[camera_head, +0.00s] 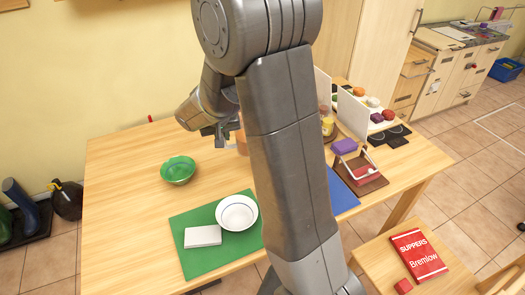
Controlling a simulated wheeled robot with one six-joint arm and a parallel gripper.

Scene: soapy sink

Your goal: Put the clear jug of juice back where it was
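My gripper (218,138) hangs above the back middle of the wooden table, beside my large grey arm links. Its fingers are small and dark, and I cannot tell whether they are open or shut. An orange, see-through thing (241,141) shows just right of the gripper, mostly hidden behind my arm. It may be the jug of juice, but its outline is not clear. I cannot tell whether the gripper touches it. A small vessel with yellow contents (327,125) stands farther right, partly hidden by my arm.
A green bowl (178,170) stands on the wooden table (125,170). A green mat (197,263) carries a white bowl (237,213) and a white block (203,236). A purple block (344,146) and a white divider (354,114) crowd the right side. The table's left part is clear.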

